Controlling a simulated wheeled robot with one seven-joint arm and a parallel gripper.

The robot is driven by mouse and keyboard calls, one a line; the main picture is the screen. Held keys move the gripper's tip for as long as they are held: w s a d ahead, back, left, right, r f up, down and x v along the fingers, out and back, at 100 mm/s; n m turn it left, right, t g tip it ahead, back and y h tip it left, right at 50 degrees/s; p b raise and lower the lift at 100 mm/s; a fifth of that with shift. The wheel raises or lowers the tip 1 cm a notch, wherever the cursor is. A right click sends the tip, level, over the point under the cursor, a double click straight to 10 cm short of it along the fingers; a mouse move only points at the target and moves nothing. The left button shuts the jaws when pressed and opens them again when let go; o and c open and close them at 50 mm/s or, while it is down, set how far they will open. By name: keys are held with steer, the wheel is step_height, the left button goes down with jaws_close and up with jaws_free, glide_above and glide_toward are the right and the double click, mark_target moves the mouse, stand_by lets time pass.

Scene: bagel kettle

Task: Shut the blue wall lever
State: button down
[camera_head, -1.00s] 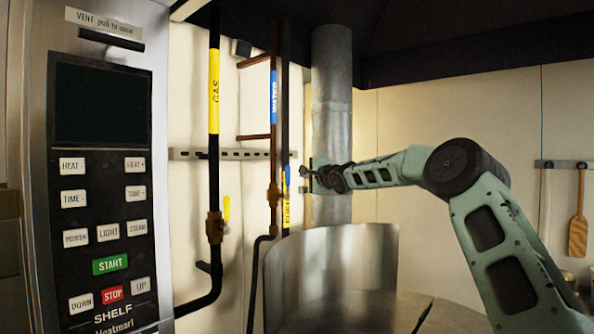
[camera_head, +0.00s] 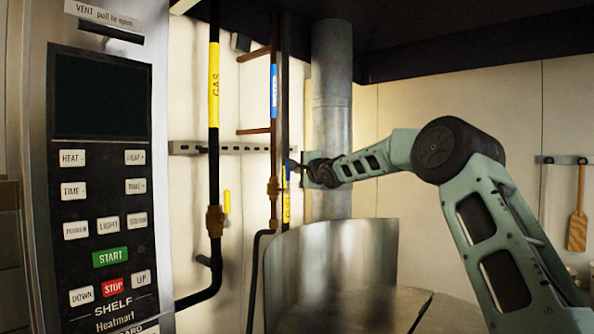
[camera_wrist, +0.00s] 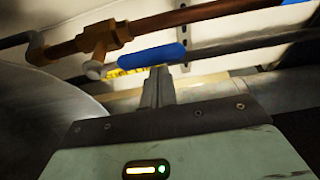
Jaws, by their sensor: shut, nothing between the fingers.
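The blue wall lever (camera_wrist: 150,56) is in the wrist view, on a brass valve (camera_wrist: 98,40) in a copper pipe. Its handle runs roughly parallel to the pipe. My gripper (camera_wrist: 160,72) is shut and empty, its fingertips just below the handle in that view, near its free end. I cannot tell whether they touch it. In the head view my gripper (camera_head: 293,164) is beside the copper pipe (camera_head: 273,160), where the lever (camera_head: 287,172) shows only as a small blue strip, partly hidden.
A black gas pipe (camera_head: 214,130) with a yellow lever (camera_head: 227,202) stands left of the copper pipe. A large metal duct (camera_head: 332,110) rises behind my gripper. A curved metal kettle wall (camera_head: 330,265) is below it. A control panel (camera_head: 105,180) fills the left.

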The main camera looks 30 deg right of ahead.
mark_target(286, 169)
steer(key=shift+s+a+n+b, duration=0.15)
steer(key=shift+a+n+b, duration=0.25)
steer(key=shift+n+b, duration=0.3)
steer(key=a+n+b, duration=0.1)
steer(key=n+t+b, duration=0.1)
steer(key=b, duration=0.1)
steer(key=s+a+n+b, duration=0.1)
steer(key=n, duration=0.1)
steer(key=shift+a+f+t+y+b, duration=0.25)
steer(key=shift+a+t+y+b, duration=0.05)
steer(key=shift+t+b, duration=0.1)
steer(key=s+a+f+n+y+b, duration=0.1)
steer(key=a+f+n+y+b, duration=0.1)
steer(key=n, duration=0.6)
steer(key=a+f+n+y+b, duration=0.3)
steer(key=n+y+b, duration=0.1)
steer(key=n, duration=0.5)
steer(key=shift+s+f+t+y+b, duration=0.15)
steer(key=shift+s+t+y+b, duration=0.2)
steer(key=shift+b, duration=0.45)
steer(key=shift+a, duration=0.1)
